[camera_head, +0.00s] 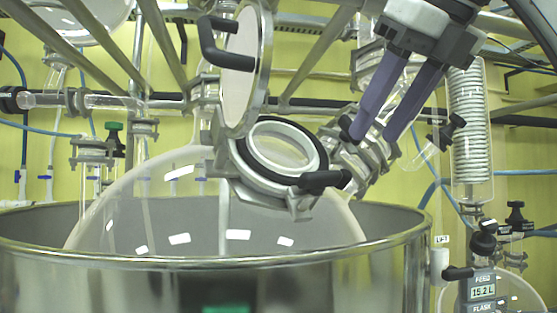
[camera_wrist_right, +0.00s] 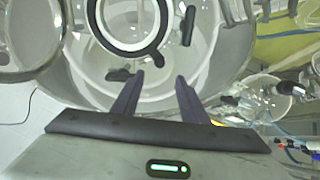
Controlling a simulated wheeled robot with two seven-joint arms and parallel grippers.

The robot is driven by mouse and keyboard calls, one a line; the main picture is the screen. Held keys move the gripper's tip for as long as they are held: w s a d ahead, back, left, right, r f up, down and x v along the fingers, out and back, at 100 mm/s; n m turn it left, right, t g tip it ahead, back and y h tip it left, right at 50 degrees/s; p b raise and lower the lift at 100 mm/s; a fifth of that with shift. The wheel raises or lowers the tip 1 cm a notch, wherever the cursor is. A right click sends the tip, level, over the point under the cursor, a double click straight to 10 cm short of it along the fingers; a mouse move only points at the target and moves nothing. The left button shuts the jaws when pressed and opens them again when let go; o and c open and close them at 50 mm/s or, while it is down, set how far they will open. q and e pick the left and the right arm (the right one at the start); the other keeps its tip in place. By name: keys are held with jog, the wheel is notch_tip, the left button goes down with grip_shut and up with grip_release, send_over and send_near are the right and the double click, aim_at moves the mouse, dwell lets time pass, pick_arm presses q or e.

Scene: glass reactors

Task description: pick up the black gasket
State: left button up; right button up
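The black gasket (camera_head: 318,147) is a flat dark ring lying around the pale, tilted round opening at the top of the large glass vessel (camera_head: 150,215). The gasket (camera_wrist_right: 118,49) also shows at the top of the right wrist view, partly cut off by the frame edge, with a small tab at its lower right. My right gripper (camera_head: 371,136) hangs above and to the right of the opening, fingers pointing down and to the left. In the right wrist view its fingertips (camera_wrist_right: 160,77) are spread with nothing between them. My left gripper is not in view.
A round lid (camera_head: 244,75) with a black handle (camera_head: 222,45) stands hinged open behind the opening. A black clamp handle (camera_head: 322,181) sticks out at the front right. Metal pipes and glass fittings crowd the back. A coiled condenser (camera_head: 471,125) stands at the right.

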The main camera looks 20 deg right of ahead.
aim_at(348, 174)
jog(key=x, duration=0.8)
jog(key=shift+w+a+f, duration=0.1)
jog(key=shift+w, duration=0.1)
jog(key=shift+f, duration=0.1)
jog(key=c, duration=1)
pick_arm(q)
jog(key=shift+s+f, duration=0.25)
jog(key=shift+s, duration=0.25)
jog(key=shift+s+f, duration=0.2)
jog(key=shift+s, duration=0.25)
pick_arm(e)
grip_shut()
